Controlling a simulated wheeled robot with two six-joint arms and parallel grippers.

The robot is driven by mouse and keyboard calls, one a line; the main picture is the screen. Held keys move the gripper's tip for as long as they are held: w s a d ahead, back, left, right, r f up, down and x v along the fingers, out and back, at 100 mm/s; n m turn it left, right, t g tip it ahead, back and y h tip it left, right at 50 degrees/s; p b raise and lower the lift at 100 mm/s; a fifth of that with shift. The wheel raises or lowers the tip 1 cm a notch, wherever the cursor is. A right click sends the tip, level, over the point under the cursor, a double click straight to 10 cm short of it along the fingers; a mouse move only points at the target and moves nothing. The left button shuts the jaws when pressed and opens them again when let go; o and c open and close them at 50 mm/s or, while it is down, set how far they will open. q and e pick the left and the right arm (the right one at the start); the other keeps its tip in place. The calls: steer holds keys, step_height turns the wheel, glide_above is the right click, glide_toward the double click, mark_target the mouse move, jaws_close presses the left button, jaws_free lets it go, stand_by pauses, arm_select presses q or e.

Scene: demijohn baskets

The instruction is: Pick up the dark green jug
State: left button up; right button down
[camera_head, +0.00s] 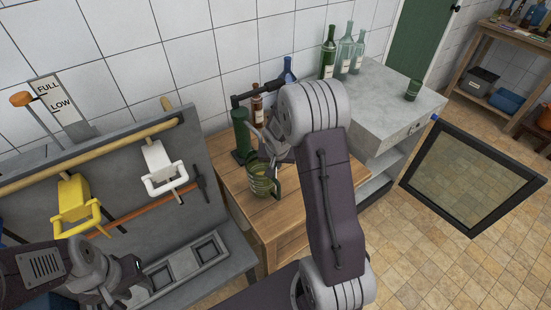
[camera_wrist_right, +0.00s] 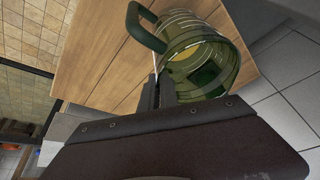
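The dark green jug (camera_head: 263,182) is see-through glass and stands on the wooden table, partly behind my right arm in the head view. In the right wrist view the jug (camera_wrist_right: 205,55) shows its round body, with its handle (camera_wrist_right: 146,30) toward the upper left. My right gripper's fingers (camera_wrist_right: 160,92) are close together at the jug's near side, by the handle's end. I cannot tell whether they touch or hold anything. My left gripper (camera_head: 125,283) is at the lower left, away from the jug, and its finger opening is unclear.
The wooden table (camera_head: 270,215) also bears a dark green upright device (camera_head: 241,135) and a brown bottle (camera_head: 257,108). A dark-framed glass panel (camera_head: 470,175) juts out at right. A grey rack (camera_head: 115,190) is at left.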

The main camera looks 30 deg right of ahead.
mark_target(277, 182)
steer(key=s+a+b, duration=0.1)
steer(key=s, duration=0.1)
steer(key=s+a+b, duration=0.1)
steer(key=s, duration=0.1)
steer(key=s+a+b, duration=0.1)
steer(key=s, duration=0.1)
steer(key=shift+s+a, duration=0.15)
steer(key=shift+s, duration=0.1)
steer(key=shift+s+a+b, duration=0.35)
steer(key=shift+s, duration=0.3)
steer(key=shift+s+a+b, duration=0.3)
steer(key=shift+s, duration=0.35)
